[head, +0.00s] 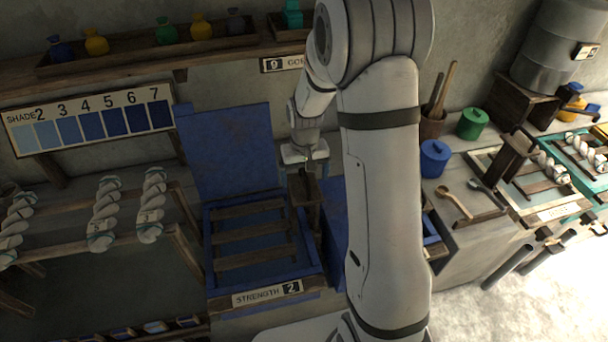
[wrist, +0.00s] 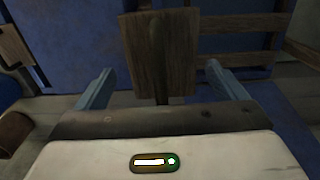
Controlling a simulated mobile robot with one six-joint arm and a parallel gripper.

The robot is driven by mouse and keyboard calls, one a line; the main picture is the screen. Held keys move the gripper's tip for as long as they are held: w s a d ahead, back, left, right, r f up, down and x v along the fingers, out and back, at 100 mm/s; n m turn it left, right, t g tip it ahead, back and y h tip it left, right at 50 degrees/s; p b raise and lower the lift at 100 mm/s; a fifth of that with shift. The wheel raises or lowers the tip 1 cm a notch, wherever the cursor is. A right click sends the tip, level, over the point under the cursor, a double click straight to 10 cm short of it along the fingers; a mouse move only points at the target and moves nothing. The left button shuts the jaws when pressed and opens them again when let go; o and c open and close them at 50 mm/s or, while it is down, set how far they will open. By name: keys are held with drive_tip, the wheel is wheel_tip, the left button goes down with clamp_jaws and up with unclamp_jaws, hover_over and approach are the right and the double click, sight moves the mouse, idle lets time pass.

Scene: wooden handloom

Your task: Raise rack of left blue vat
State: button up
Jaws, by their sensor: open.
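The left blue vat (head: 314,262) stands left of my arm, its blue lid (head: 235,150) raised upright behind it. Its wooden slatted rack (head: 250,232) lies low inside the vat. A wooden post with a flat block (head: 303,190) stands at the vat's right side; it also shows in the wrist view (wrist: 158,40). My gripper (head: 305,163) is open just above this block. In the wrist view my two blue-grey fingers (wrist: 159,75) stand either side of the block, with gaps. How the post joins the rack is unclear.
A "Strength 2" label (head: 266,294) is on the vat's front. Twisted white skeins (head: 104,214) hang on a wooden stand at left. Another blue vat (head: 434,238) is mostly hidden behind my arm. A shelf of coloured jars (head: 165,32) runs above; lidded pots (head: 435,158) stand at right.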

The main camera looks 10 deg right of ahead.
wheel_tip(320, 180, up, 6)
drive_tip(key=p, duration=0.4)
drive_tip(key=shift+r, duration=0.55)
drive_tip(key=shift+s+r, duration=0.15)
drive_tip(key=shift+r, duration=0.05)
drive_tip(key=s+r+t+b, duration=0.1)
drive_tip(key=s+r, duration=0.4)
drive_tip(key=s, duration=0.5)
drive_tip(key=s+r+t+b, duration=0.2)
drive_tip(key=s+r+b, duration=0.2)
drive_tip(key=s, duration=0.7)
drive_tip(key=shift+b+v, duration=0.3)
drive_tip(key=shift+v, duration=0.6)
